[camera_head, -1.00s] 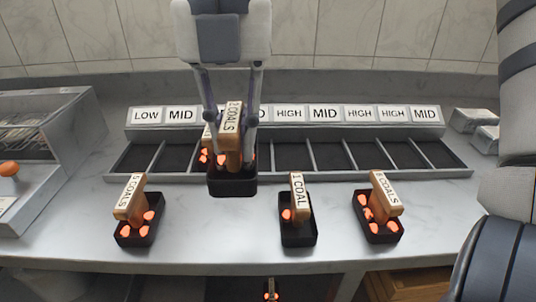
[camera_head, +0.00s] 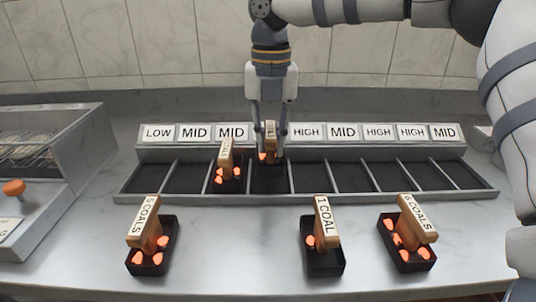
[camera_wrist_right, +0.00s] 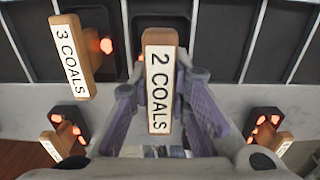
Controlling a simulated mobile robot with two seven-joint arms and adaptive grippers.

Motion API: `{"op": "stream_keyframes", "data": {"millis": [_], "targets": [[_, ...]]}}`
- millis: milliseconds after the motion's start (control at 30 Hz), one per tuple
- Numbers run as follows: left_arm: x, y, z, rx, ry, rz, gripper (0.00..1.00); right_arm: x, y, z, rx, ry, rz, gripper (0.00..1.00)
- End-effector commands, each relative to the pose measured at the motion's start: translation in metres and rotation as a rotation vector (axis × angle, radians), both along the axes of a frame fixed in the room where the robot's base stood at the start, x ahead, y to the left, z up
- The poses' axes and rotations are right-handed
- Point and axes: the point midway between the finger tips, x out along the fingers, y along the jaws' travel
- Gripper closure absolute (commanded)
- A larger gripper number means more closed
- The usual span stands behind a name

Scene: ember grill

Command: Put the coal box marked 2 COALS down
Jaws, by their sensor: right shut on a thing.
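The coal box marked 2 COALS (camera_head: 268,181) is a black tray with a wooden handle. Its label faces up in the right wrist view (camera_wrist_right: 160,88). My right gripper (camera_head: 270,146) comes down from above and is shut on the handle. The box is at the compartment just right of the 3 COALS box (camera_head: 228,173), in the divided rack (camera_head: 309,179). Whether it touches the compartment floor I cannot tell. My gripper hides the label plate behind this compartment. My left gripper is not in view.
Coal boxes marked 5 COALS (camera_head: 151,260), 1 COAL (camera_head: 322,263) and 6 COALS (camera_head: 407,258) stand on the counter (camera_head: 230,250) in front of the rack. A grill case (camera_head: 50,170) with an orange knob (camera_head: 14,187) is at the left. The other compartments look empty.

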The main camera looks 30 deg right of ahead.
Motion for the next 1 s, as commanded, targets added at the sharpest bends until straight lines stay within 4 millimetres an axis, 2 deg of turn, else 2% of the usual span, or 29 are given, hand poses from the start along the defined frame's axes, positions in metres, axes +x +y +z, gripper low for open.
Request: {"op": "stream_keyframes", "data": {"millis": [33,167,533,567,600,633,900,1000], "targets": [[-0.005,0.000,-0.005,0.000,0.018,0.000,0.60,0.007,-0.003,-0.014,0.000,0.011,-0.003,1.00],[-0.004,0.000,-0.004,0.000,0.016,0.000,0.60,0.006,-0.003,-0.037,0.000,0.005,0.000,1.00],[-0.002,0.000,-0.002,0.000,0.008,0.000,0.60,0.006,-0.003,-0.041,-0.001,-0.002,-0.001,1.00],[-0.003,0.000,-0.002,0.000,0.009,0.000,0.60,0.006,-0.003,-0.041,-0.001,-0.001,-0.001,0.77],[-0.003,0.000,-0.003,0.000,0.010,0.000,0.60,0.006,-0.003,-0.041,-0.001,0.000,-0.001,0.68],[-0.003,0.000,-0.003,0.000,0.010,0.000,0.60,0.006,-0.003,-0.042,-0.001,0.000,-0.001,0.63],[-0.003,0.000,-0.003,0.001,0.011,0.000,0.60,0.006,-0.003,-0.041,-0.001,0.001,-0.001,0.63],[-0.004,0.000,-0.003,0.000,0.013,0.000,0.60,0.006,-0.003,-0.032,-0.001,-0.002,-0.002,0.63]]}}
